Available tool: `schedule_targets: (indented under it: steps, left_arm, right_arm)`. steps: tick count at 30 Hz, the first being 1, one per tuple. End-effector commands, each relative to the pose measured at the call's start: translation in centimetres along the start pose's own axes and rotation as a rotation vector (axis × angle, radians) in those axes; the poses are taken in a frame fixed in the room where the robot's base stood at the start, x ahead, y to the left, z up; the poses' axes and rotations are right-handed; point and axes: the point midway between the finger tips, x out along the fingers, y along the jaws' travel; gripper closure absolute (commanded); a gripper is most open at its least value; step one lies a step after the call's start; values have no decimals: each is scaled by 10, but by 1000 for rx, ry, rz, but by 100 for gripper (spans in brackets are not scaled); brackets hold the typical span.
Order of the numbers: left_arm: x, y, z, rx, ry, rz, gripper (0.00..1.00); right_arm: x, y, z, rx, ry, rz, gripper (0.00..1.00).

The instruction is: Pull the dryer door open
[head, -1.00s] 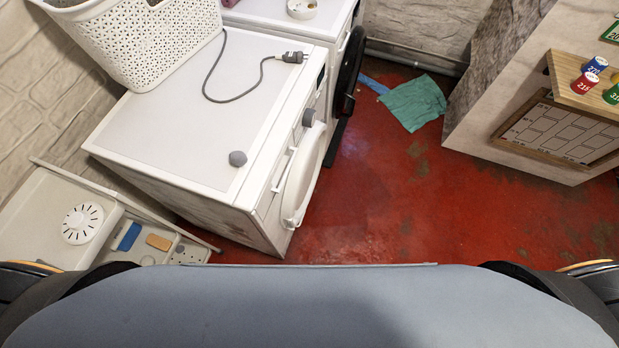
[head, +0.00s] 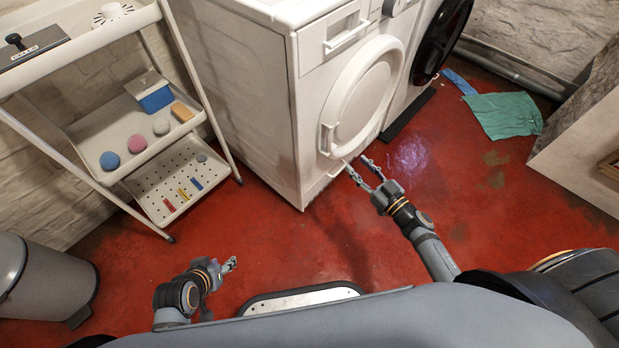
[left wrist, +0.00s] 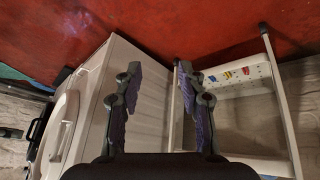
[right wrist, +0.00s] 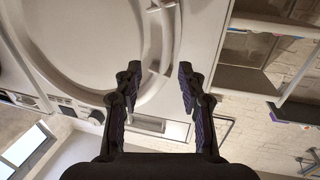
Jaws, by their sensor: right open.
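The dryer, a white front-loading machine, stands in the middle of the head view. Its round white door (head: 360,100) looks closed, with a white bar handle (head: 326,138) on its left edge. My right gripper (head: 359,170) is open and empty, just below and right of the handle in the head view. In the right wrist view the door (right wrist: 85,45) fills the upper left, and the handle (right wrist: 158,68) shows ahead between the open fingers. Contact cannot be told. My left gripper (head: 231,264) is open and empty, low over the floor; its spread fingers (left wrist: 158,72) show in its wrist view.
A second machine with a black round door (head: 442,38) stands to the right. A white shelf cart (head: 85,140) stands left, a grey bin (head: 45,280) at lower left. A green cloth (head: 503,115) lies on the floor. Red floor in front is clear.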

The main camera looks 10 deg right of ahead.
Motion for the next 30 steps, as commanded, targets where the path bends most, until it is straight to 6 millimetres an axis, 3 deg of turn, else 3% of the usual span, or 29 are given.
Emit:
schedule_targets:
  steps: [8,11,20,30]
  left_arm:
    - [-5,2,-9,3,26,5,60]
    - [-5,1,-22,7,74,1,60]
    - [-16,-2,-95,29,344,-20,60]
    - [-50,-2,-170,55,653,-36,60]
  right_arm:
    - [5,-5,-6,-3,22,-26,60]
    - [12,-5,-6,-1,23,-25,60]
    - [55,-6,-6,0,23,-22,60]
    - [93,-7,-6,0,21,-23,60]
